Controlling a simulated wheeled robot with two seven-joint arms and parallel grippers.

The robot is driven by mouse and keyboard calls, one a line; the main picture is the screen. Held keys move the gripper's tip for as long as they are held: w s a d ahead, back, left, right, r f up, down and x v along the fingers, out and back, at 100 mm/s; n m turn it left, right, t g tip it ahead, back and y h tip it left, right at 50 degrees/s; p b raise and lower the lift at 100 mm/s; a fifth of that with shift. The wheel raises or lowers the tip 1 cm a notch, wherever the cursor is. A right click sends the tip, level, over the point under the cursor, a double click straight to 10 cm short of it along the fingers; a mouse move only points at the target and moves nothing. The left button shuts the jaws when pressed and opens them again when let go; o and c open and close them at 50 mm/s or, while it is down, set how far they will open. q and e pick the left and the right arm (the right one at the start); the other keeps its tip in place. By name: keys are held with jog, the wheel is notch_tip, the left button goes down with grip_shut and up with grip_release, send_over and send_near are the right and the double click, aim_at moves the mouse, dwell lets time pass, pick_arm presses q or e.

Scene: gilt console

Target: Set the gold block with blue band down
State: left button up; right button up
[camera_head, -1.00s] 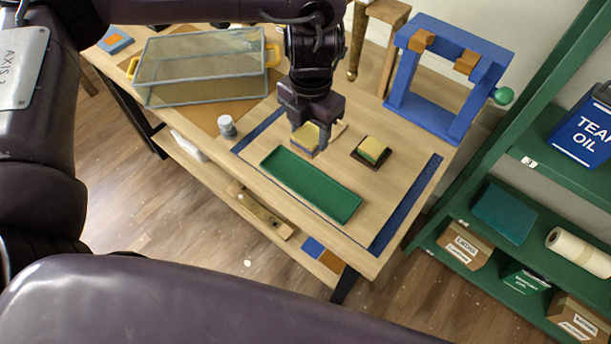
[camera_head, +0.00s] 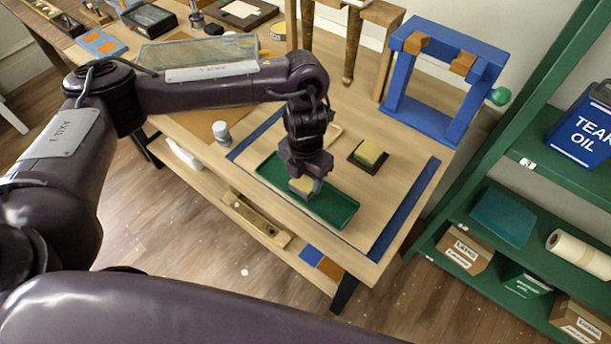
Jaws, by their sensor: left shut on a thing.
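My left gripper (camera_head: 304,179) points down over the green tray (camera_head: 335,216) and is shut on the gold block with blue band (camera_head: 302,186). Only the block's lower part shows below the fingers, and I cannot make out its band clearly. The block is above or in the left half of the tray. I cannot tell whether it touches the tray floor. My right gripper is not in view.
A yellow block (camera_head: 370,152) sits on a small dark brown base to the right. A blue frame (camera_head: 428,119) stands at the back right. A small grey-white jar (camera_head: 221,131) stands left of the tray. The tray's right half is empty.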

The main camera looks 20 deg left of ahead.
aim_at(306, 180)
pick_arm(q)
jog(key=shift+f, duration=0.2)
jog(key=o, duration=1)
jog(key=shift+r, duration=0.1)
notch_tip(306, 180, up, 12)
jog(key=shift+r+p, duration=0.15)
jog(key=shift+p, duration=0.35)
